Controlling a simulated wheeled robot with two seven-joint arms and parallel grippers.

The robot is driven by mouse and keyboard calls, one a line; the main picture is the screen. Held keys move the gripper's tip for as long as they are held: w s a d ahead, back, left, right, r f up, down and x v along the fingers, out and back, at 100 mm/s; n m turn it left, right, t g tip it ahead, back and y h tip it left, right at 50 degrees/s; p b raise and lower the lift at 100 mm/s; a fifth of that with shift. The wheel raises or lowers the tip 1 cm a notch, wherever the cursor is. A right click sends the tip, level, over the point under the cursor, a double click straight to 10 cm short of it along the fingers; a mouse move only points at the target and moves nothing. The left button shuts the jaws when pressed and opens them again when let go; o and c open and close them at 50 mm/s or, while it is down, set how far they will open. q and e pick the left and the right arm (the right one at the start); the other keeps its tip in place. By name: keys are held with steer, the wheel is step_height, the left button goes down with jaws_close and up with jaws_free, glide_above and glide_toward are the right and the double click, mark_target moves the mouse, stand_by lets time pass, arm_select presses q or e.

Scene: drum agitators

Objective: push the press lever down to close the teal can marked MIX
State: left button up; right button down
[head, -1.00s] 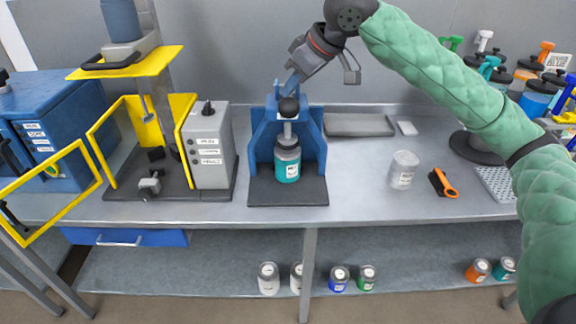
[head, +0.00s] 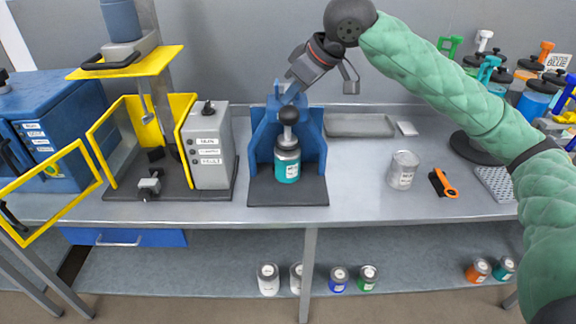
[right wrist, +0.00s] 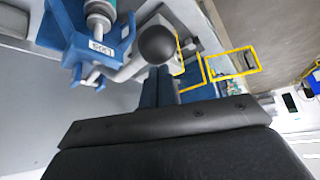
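The teal can (head: 287,171) with a white label stands upright on the dark base of the blue press (head: 318,150). Its label is too small to read. Grey parts sit directly above the can; I cannot tell whether its lid is fully seated. The press lever's black ball knob (head: 289,115) is in front of the upper press and shows in the right wrist view (right wrist: 157,45). My right gripper (head: 288,97) points down at the knob from above and behind. Its fingers (right wrist: 160,86) look shut together, with tips at the knob; contact is unclear. My left gripper is not in view.
A yellow-framed machine (head: 150,135) with a grey control box (head: 207,150) stands left of the press.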

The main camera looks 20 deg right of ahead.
mark_target(294, 109)
steer(key=shift+f, duration=0.2)
steer(key=shift+s+f, duration=0.15)
steer(key=shift+f, duration=0.9)
steer(key=shift+a+f, duration=0.1)
steer(key=shift+f, duration=0.7)
steer(key=shift+f, duration=0.1)
